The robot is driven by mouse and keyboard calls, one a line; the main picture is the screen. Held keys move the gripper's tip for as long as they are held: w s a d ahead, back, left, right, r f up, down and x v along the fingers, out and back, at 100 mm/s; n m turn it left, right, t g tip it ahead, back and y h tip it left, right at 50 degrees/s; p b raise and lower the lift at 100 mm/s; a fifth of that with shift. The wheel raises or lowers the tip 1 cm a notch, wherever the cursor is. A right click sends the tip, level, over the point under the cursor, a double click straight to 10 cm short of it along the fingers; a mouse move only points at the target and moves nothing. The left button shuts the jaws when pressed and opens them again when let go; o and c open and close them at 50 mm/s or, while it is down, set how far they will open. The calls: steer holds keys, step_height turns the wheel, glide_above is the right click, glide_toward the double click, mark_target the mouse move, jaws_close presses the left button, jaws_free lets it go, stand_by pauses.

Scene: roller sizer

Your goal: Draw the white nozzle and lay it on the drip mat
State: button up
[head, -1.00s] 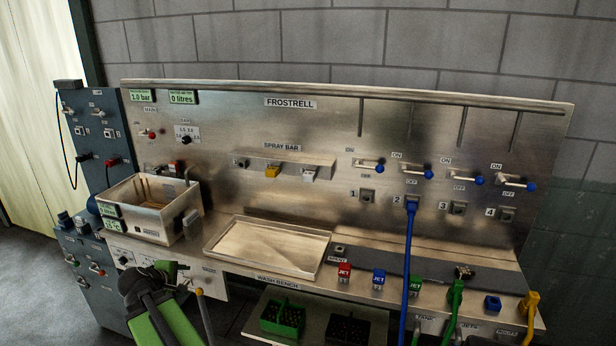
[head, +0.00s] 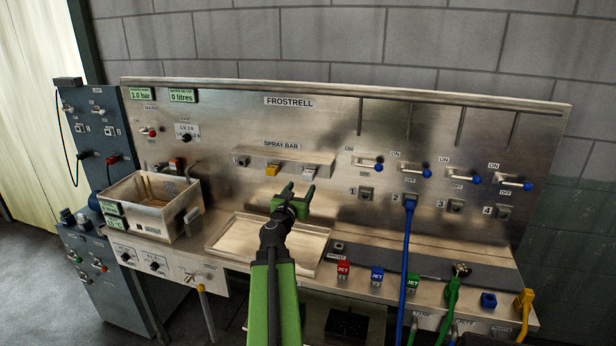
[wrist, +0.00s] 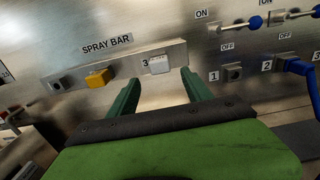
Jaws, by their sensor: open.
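The white nozzle (head: 309,172) sits in the right-hand socket of the spray bar (head: 262,160) on the steel back panel. It also shows in the wrist view (wrist: 159,65), beside the number 3. My gripper (head: 298,189) is open and empty, a little below and in front of the white nozzle. In the wrist view its two fingers (wrist: 158,84) point up at the bar, with the nozzle just beyond and between their tips. I cannot make out a labelled drip mat; a shallow steel tray (head: 213,238) lies on the bench beneath my arm.
A yellow nozzle (head: 273,170) sits on the bar just left of the white one. A steel basin (head: 153,207) stands at left. Red (head: 343,271) and blue (head: 376,274) jet pieces stand right of the tray. A blue hose (head: 406,260) hangs from socket 2.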

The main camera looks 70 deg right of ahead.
mark_target(307, 179)
steer(key=shift+d, duration=0.1)
steer(key=d, duration=0.8)
steer(key=shift+w+d+r, duration=0.15)
steer(key=shift+w+d, duration=0.15)
steer(key=shift+d, duration=0.1)
stand_by(0.9)
jaws_close()
steer(key=shift+a, duration=0.2)
steer(key=shift+s+a, duration=0.15)
steer(key=shift+a, duration=2.7)
